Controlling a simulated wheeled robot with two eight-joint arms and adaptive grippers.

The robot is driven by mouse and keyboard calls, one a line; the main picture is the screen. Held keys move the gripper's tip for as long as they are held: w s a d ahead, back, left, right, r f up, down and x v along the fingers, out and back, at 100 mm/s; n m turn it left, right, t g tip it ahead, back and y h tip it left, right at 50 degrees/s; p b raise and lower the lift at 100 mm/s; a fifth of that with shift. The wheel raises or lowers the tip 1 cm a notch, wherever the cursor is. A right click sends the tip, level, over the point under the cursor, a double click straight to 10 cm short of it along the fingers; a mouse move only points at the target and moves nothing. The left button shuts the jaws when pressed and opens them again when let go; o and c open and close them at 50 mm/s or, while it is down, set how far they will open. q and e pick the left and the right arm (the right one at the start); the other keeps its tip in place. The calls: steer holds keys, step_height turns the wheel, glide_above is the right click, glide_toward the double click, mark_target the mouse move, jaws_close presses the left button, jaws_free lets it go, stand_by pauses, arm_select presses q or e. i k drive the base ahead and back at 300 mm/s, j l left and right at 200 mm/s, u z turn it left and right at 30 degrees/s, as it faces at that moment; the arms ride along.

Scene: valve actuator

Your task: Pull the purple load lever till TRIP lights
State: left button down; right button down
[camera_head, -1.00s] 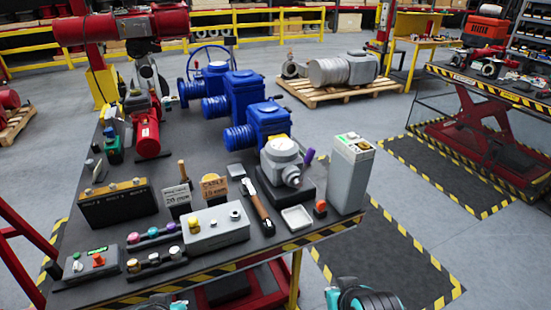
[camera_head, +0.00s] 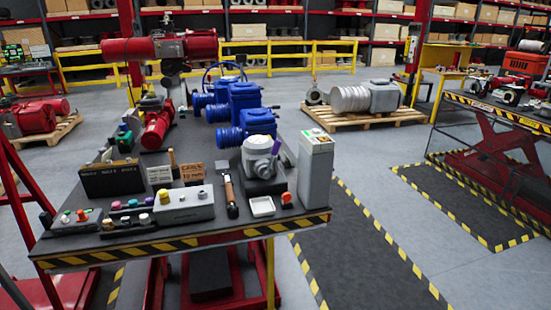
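The panel is too small to read, so I cannot tell whether a TRIP light is lit. Neither of my grippers shows in the head view now.
The table (camera_head: 180,245) has a striped front edge. Blue actuators (camera_head: 245,125) stand behind the grey unit. A hammer-like tool (camera_head: 230,195), a white tray (camera_head: 262,206) and a grey button box (camera_head: 184,205) lie in front. Open floor (camera_head: 375,240) is at right.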

mark_target(266, 174)
steer(key=i+l+z, duration=0.2)
steer(key=i, duration=0.35)
steer(key=i+z, duration=0.2)
steer(key=i, duration=0.35)
